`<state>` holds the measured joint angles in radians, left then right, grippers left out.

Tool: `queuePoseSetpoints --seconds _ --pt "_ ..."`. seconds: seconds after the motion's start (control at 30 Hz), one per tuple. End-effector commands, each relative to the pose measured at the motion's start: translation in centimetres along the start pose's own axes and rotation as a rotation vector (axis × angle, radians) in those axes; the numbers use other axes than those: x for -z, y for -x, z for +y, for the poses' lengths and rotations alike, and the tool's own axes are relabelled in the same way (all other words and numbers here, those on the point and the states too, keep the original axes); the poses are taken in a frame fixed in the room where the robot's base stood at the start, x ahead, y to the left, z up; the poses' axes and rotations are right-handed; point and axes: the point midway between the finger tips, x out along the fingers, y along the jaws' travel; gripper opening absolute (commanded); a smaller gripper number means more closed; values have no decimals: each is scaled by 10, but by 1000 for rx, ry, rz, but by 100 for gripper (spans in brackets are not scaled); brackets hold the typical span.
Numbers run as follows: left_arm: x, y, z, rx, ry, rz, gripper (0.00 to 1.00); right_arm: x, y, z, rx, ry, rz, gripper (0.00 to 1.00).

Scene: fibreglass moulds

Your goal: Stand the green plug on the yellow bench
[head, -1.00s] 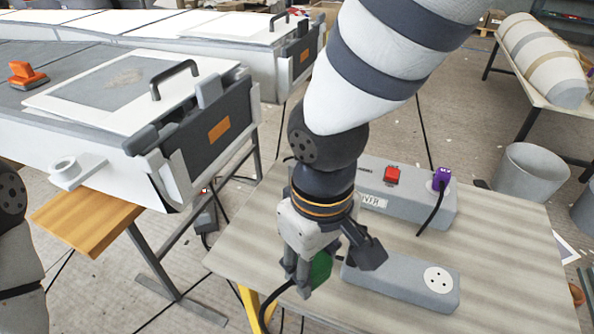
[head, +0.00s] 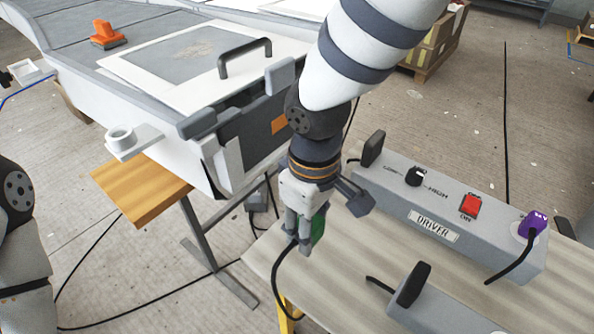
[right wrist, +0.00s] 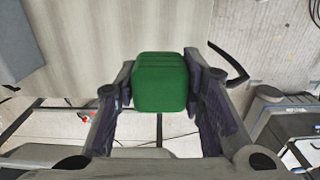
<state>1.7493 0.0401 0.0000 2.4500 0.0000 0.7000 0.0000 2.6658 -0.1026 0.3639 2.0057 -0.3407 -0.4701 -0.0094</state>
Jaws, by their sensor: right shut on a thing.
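The green plug (head: 318,228) is between the fingers of my right gripper (head: 306,238), which is shut on it. In the right wrist view the plug (right wrist: 160,82) shows as a ribbed green block between both fingers. A black cable (head: 277,275) hangs from it in the head view. The yellow bench (head: 340,270) has a grey wood-grain top and a yellow leg. The plug is over the bench's left end, near its edge; I cannot tell its height above the top. My left arm shows at the left edge, its gripper out of frame.
A grey DRIVER box (head: 435,222) with a red switch and a purple plug (head: 535,222) stands on the bench. A second grey box (head: 440,312) is nearer. A white mould (head: 90,95) stands behind left, with a wooden board (head: 140,188) below. Bare bench top lies left of the boxes.

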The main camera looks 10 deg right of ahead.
Motion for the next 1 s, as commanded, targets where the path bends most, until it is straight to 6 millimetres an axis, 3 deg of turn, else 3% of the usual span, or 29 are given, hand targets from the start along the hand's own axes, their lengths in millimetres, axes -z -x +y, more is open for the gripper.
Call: queuePoseSetpoints --seconds 0.03,0.1,0.33,0.5,0.87,0.9,0.97,1.0 --pt "-7 -10 0 1 0 -32 41 2 -23 6 13 0 -17 0" --pt "-10 -15 0 2 0 -46 41 7 -36 17 12 -1 -14 0" --pt "-14 -21 -1 3 0 -64 41 16 -53 34 5 0 -6 0" --pt "-18 -29 -1 4 -1 -85 41 17 -84 36 6 1 -7 0" --pt "-18 -28 -1 4 -1 -83 41 18 -87 37 2 0 -1 0" --pt "-18 -28 -1 4 -1 -83 41 18 -88 37 1 0 0 40" --pt "-18 -28 -1 4 -1 -83 41 18 -87 37 1 0 0 54" --pt "-18 -28 -1 4 -1 -83 41 18 -87 37 1 0 0 56"
